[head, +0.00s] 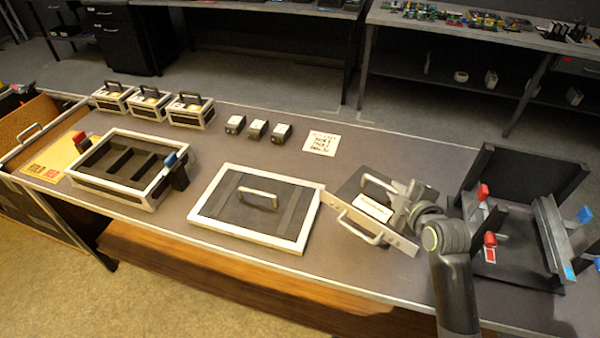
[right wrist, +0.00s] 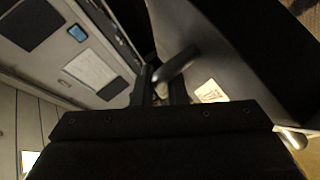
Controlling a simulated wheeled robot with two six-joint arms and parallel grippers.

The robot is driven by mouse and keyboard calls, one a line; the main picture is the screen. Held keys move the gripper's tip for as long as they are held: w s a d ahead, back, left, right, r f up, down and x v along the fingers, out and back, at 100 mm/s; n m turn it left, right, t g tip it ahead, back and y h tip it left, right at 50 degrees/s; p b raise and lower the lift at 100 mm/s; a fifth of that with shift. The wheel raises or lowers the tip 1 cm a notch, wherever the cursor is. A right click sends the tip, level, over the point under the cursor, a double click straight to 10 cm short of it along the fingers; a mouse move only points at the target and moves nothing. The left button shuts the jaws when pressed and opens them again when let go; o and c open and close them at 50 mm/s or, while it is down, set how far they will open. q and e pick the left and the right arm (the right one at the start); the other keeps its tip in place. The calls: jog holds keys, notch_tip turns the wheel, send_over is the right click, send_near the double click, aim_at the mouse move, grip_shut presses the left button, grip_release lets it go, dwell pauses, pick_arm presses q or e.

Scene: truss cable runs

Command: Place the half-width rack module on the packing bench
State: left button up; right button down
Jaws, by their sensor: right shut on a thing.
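The half-width rack module (head: 350,197) is a flat dark box with a light front panel, a white label and handles. In the head view it is right of the middle of the packing bench (head: 400,151), by the front edge. My right gripper (head: 408,197) is shut on it at its right side, partly hiding it. I cannot tell whether the module touches the bench top. In the right wrist view a dark face with a pale label (right wrist: 210,92) lies just beyond my right gripper (right wrist: 165,92). My left gripper is not in view.
A dark rack frame (head: 515,255) with red and blue clamps stands right of my right arm. A white-rimmed lid (head: 225,210) with a handle lies left of the module.

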aim_at(412, 247)
jog(key=shift+w+a, duration=0.15)
jog(key=shift+w, duration=0.05)
notch_tip(412, 247, down, 10)
jog(key=shift+r, duration=0.1)
dwell(0.4)
jog(key=shift+f, duration=0.2)
jog(key=c, duration=1.5)
grip_release()
jog(key=shift+s, duration=0.1)
jog(key=shift+o, duration=0.2)
jog(key=b+v, duration=0.1)
jog(key=v, duration=1.1)
jog(key=shift+r, duration=0.15)
jog(key=shift+s, duration=0.1)
